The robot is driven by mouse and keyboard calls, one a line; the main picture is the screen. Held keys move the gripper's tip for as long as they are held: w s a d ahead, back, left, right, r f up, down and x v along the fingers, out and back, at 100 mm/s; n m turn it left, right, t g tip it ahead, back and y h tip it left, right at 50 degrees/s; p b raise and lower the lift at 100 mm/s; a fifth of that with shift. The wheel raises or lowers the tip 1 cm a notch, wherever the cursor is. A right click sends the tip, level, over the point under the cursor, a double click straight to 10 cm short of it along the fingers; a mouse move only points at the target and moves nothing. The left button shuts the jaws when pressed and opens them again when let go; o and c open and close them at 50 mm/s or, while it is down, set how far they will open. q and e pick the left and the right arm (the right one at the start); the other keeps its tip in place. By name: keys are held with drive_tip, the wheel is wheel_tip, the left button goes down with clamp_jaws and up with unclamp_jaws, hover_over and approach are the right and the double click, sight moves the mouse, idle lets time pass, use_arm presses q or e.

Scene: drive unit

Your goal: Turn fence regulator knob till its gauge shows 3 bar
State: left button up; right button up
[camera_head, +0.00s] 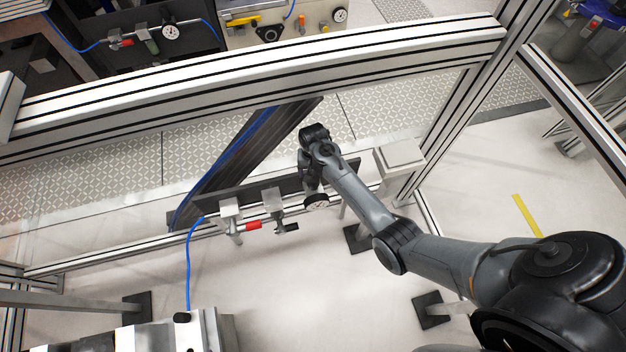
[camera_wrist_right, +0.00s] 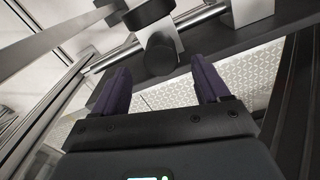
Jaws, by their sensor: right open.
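The fence regulator's gauge (camera_head: 317,202) is a small round dial on the fence rail in the head view, too small to read. My right gripper (camera_head: 309,184) is just above the gauge and hides the regulator body and knob there. In the right wrist view, a dark round knob (camera_wrist_right: 161,55) shows beyond and between the purple fingers of my right gripper (camera_wrist_right: 160,66). The gripper is open, with a gap on both sides of the knob. A dark rounded part (camera_wrist_right: 148,13), perhaps the gauge, shows above the knob. My left gripper is not in view.
A red-handled valve (camera_head: 253,226) and a blue hose (camera_head: 189,258) are left of the gauge on the same line. The floor in front is mostly clear.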

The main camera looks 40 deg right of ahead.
sight(313, 180)
drive_tip(key=shift+f+b, duration=0.85)
drive_tip(key=shift+f, duration=2.35)
drive_tip(key=c, duration=1)
drive_tip(key=shift+o, duration=0.2)
drive_tip(key=shift+n, duration=0.3)
drive_tip(key=shift+r+p, duration=0.1)
drive_tip(key=shift+p, duration=0.2)
